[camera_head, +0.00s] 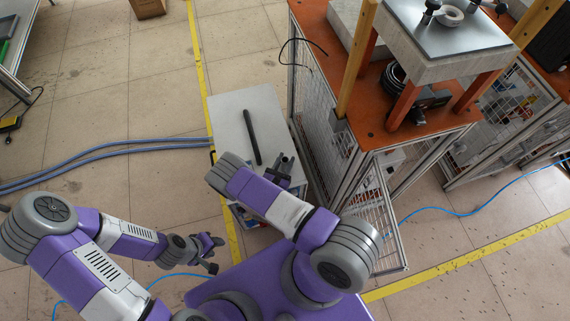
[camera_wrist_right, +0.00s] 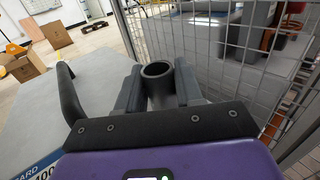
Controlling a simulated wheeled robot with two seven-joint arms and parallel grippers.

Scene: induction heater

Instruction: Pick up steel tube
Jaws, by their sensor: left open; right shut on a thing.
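The steel tube (camera_wrist_right: 157,72) is a dark grey hollow tube with its open round end showing in the right wrist view. My right gripper (camera_wrist_right: 158,88) is shut on it, with one finger on each side. In the head view my right gripper (camera_head: 284,165) is over the front right part of the pale cart top (camera_head: 232,112). The tube is hard to tell from the fingers there. The tube's lower end is hidden, so I cannot tell whether it touches the cart. My left gripper (camera_head: 215,254) is open and empty, in front and to the left of the cart.
A black bar (camera_head: 251,137) lies along the cart top, left of my right gripper. A frame with mesh sides and an orange top (camera_head: 366,105) stands close at right, carrying the heater table (camera_head: 440,45). Blue hoses (camera_head: 130,148) run across the floor at left.

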